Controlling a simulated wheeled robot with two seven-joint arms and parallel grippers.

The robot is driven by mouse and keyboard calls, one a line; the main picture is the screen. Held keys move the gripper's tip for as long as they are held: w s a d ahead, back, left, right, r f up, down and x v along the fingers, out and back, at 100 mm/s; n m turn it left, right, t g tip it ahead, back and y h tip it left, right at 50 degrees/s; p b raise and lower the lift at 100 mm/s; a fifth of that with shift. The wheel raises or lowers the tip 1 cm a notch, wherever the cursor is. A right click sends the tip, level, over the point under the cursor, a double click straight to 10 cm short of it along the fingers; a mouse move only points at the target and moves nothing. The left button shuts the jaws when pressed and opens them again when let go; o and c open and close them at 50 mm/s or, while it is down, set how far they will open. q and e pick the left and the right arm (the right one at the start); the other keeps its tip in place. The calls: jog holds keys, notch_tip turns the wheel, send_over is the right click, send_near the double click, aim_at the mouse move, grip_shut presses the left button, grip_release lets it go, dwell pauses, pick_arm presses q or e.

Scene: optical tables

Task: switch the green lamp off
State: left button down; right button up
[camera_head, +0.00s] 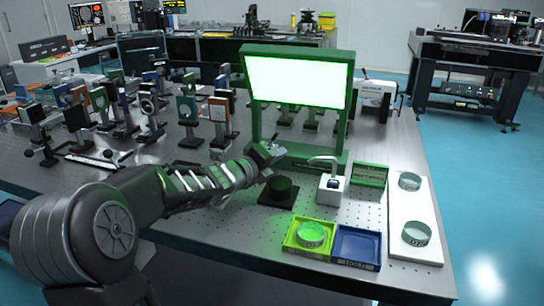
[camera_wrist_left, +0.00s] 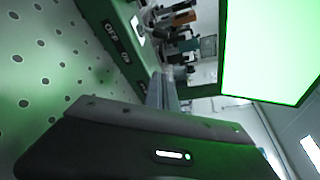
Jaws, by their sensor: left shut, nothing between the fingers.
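The green lamp (camera_head: 298,82) stands on the table with its large panel lit bright white-green. Its lit panel (camera_wrist_left: 272,45) also fills the upper right of the left wrist view. The lamp's green base (camera_wrist_left: 112,40) shows there with markings and a pale switch-like part (camera_wrist_left: 137,30). My left gripper (camera_head: 275,151) is shut and empty, close to the left post and front of the base. In the left wrist view its fingers (camera_wrist_left: 163,92) point toward the base; I cannot tell if they touch it. The gripper partly hides the base in the head view. My right gripper is not in view.
A white stand (camera_head: 330,188), green sign (camera_head: 369,174), yellow tray (camera_head: 290,236), blue tray (camera_head: 357,248) and white board (camera_head: 415,253) lie to the right. Several optical mounts (camera_head: 150,105) crowd the left.

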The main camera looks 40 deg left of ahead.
aim_at(275, 136)
pick_arm(q)
jog(key=w, duration=0.3)
jog(key=w+f, duration=0.1)
jog(key=w, duration=0.1)
jog(key=shift+w+a, duration=0.1)
jog(key=shift+w, duration=0.2)
jog(key=a, duration=0.1)
jog(key=r+p, duration=0.1)
jog(key=a+r+p, duration=0.1)
jog(key=shift+s+a, duration=0.25)
jog(key=shift+a, duration=0.35)
